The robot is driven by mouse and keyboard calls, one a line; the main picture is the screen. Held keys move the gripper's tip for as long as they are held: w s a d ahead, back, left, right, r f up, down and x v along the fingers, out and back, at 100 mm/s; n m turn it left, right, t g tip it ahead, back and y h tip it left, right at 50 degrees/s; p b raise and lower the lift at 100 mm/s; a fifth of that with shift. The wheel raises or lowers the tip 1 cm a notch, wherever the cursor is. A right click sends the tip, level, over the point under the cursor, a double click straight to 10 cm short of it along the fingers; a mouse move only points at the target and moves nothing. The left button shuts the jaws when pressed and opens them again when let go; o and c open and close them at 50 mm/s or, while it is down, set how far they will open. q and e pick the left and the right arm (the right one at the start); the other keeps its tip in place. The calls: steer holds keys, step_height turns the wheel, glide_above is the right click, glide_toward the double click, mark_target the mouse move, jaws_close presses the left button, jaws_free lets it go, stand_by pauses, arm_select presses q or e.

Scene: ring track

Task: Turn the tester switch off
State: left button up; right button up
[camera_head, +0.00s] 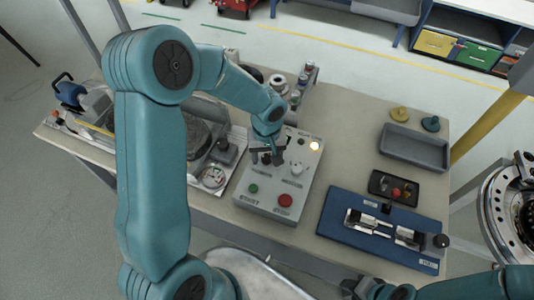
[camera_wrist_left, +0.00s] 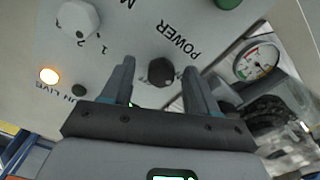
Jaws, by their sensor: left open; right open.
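The tester (camera_head: 268,208) is a light grey control box on the bench. Its dark round POWER switch (camera_wrist_left: 161,72) shows in the left wrist view, between the fingertips of my left gripper (camera_wrist_left: 158,80). I cannot tell whether the fingers touch it. In the head view my left gripper (camera_head: 267,157) is over the upper left of the panel, pointing down, open, and largely covers the switch. The lamp beside the LIVE label (camera_wrist_left: 49,76) is lit; it also glows in the head view (camera_head: 314,146). My right gripper (camera_head: 366,287) is open at the bottom edge, away from the tester.
The panel also carries a white selector knob (camera_head: 297,168), a green START button (camera_head: 253,188) and a red STOP button (camera_head: 285,200). A gauge (camera_head: 213,177) stands close left. A blue fixture plate (camera_head: 340,222) and a grey tray (camera_head: 414,148) lie to the right.

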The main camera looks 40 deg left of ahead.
arm_select(q)
steer(key=shift+s+a+f, duration=0.1)
steer(key=shift+f, duration=0.05)
steer(key=shift+c, duration=0.2)
steer(key=c, duration=1)
